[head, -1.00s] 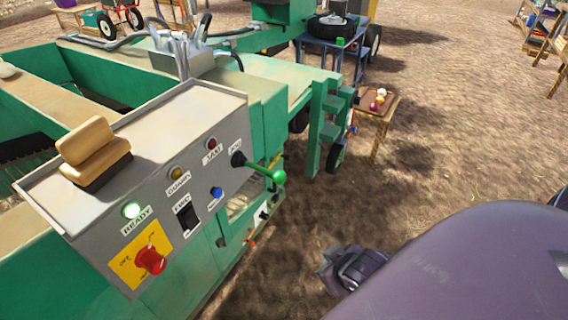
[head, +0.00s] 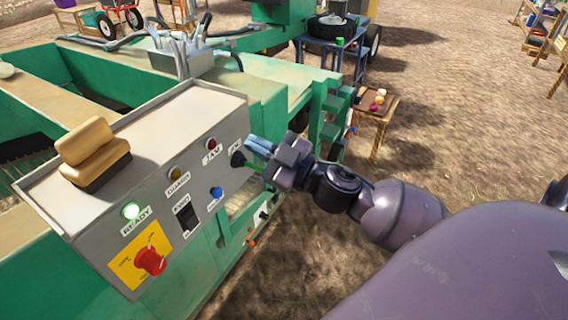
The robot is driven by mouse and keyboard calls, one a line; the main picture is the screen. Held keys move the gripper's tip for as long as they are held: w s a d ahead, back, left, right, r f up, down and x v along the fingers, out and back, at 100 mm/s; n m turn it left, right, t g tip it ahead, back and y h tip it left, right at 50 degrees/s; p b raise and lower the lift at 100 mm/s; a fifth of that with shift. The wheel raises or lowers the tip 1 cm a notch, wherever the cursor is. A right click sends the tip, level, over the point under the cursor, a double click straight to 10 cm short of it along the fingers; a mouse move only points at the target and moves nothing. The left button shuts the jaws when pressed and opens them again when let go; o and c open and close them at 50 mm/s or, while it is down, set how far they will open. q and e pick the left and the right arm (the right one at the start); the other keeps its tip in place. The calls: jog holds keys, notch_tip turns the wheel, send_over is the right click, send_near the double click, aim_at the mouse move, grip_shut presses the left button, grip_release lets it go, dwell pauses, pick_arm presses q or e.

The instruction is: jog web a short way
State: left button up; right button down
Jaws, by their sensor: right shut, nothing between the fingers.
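The grey control panel (head: 150,190) of the green machine fills the left half of the head view. Its JOG lever (head: 254,166) is a green rod from a black boot at the panel's right end. My right gripper (head: 259,147) is shut and empty, just above and beside the lever. The GUARD lamp (head: 174,173) and JAM lamp (head: 211,144) look unlit. My left gripper is not in view.
A red knob (head: 150,261) on a yellow plate, a black switch (head: 187,217) and a blue button (head: 216,193) are on the panel. A tan padded block (head: 93,150) sits on top. A small wooden table (head: 376,115) stands behind my arm. Bare ground lies to the right.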

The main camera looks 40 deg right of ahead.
jog(key=a+r+n+g+y, duration=0.2)
jog(key=a+n+g+y, duration=0.2)
jog(key=n+g+y, duration=0.4)
jog(key=w+d+n+g+h, duration=0.1)
jog(key=d+n+g+h, duration=0.2)
jog(key=d+g+h, duration=0.6)
jog(key=d+h, duration=0.5)
jog(key=d, duration=0.1)
jog(key=shift+d+n, duration=0.3)
jog(key=shift+d, duration=0.1)
jog(key=shift+w, duration=0.1)
jog(key=b, duration=0.2)
send_near(259, 169)
jog(key=s+f, duration=0.2)
jog(key=s+d+f, duration=0.1)
jog(key=s+f, duration=0.1)
jog(key=shift+s+d+f, duration=0.1)
jog(key=shift+d+f, duration=0.05)
jog(key=shift+d, duration=0.05)
jog(key=shift+x, duration=0.85)
